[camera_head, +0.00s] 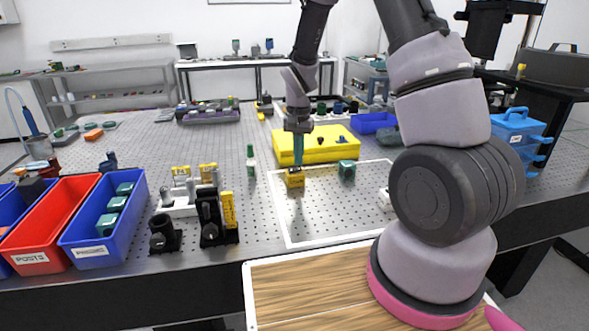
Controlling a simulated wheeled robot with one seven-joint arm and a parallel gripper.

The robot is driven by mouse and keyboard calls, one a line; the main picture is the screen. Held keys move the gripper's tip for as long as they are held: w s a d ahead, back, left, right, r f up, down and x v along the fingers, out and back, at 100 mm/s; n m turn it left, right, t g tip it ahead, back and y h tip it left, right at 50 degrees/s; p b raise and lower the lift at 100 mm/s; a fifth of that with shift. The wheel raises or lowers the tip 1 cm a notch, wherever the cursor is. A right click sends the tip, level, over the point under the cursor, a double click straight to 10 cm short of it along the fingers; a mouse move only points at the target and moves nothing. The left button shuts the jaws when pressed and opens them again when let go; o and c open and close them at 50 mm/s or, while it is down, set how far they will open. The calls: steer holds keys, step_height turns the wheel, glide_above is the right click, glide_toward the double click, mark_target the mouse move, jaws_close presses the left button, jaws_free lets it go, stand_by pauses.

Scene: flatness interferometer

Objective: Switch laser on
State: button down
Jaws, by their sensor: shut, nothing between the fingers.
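My gripper (298,158) points straight down over the perforated table, its narrow teal fingers shut with nothing between them. The fingertips are just above or touching a small yellow block (295,178); I cannot tell which. The block stands inside the white-outlined area, in front of a large flat yellow box (335,148). Which thing is the laser, and any switch on it, cannot be made out at this size. A small dark green block (347,171) stands to the right of the yellow block.
A small green-and-white bottle (251,161) stands left of the fingers. Black mounts (212,220) and a white stand with yellow tops are at the left front. Red (62,222) and blue (105,250) bins line the left edge. The outlined area's front is clear.

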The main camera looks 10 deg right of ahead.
mark_target(298, 168)
steer(key=shift+f, duration=0.75)
stand_by(0.3)
steer(key=shift+r, duration=3.55)
